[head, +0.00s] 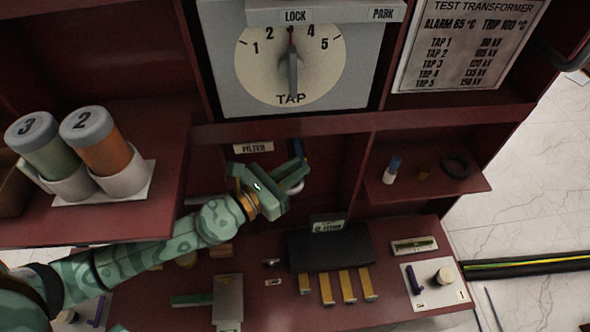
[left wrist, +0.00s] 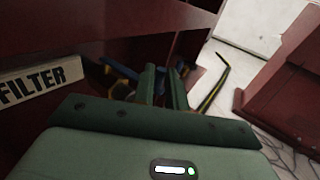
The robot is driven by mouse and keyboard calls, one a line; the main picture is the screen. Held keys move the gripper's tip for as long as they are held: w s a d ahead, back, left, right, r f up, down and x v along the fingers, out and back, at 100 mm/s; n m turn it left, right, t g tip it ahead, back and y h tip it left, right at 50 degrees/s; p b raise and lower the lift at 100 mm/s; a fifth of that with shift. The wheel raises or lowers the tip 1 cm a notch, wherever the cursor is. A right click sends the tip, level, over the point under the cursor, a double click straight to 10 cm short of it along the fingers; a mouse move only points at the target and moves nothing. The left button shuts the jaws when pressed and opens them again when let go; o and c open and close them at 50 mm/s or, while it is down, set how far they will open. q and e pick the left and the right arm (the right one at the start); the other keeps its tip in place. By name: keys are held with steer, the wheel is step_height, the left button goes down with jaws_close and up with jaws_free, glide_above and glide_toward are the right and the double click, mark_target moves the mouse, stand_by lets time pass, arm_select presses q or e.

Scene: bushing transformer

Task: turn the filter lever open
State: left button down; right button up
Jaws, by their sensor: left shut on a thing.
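The filter lever (head: 297,148) shows as a small blue piece behind my left gripper, in the recess below the tap dial. In the left wrist view a blue bar (left wrist: 120,69) shows just left of the fingers; most of it is hidden. My left gripper (head: 292,169) reaches into the recess from the left, and its green fingers (left wrist: 163,72) are closed around the lever. The exact contact is hidden by the fingers. The white FILTER label (head: 253,147) is on the panel at upper left of the gripper, and also in the left wrist view (left wrist: 40,80). My right gripper is out of view.
The tap dial (head: 290,60) is above the recess. A rack with two capped canisters (head: 100,140) stands on the left shelf. A small shelf (head: 430,185) on the right holds a bottle and a black ring. The bench below carries a dark block (head: 330,248) with brass bars.

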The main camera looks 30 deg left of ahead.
arm_select(q)
steer(key=shift+w+a+r, duration=0.2)
steer(key=shift+w+a, duration=0.1)
steer(key=shift+a, duration=0.2)
steer(key=shift+w+a+r, duration=0.15)
steer(key=shift+w+a, duration=0.1)
steer(key=shift+a, duration=0.2)
steer(key=c, duration=1.6)
jaws_free()
steer(key=shift+c, duration=0.2)
steer(key=shift+o, duration=0.8)
steer(key=shift+w+a+f, duration=0.15)
steer(key=shift+a+f, duration=0.05)
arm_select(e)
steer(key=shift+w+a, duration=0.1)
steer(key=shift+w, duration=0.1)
arm_select(q)
steer(key=shift+d, duration=0.1)
steer(key=d+v, duration=0.1)
steer(key=v, duration=1.5)
steer(key=shift+s+f+p, duration=0.2)
steer(key=shift+s+p, duration=0.2)
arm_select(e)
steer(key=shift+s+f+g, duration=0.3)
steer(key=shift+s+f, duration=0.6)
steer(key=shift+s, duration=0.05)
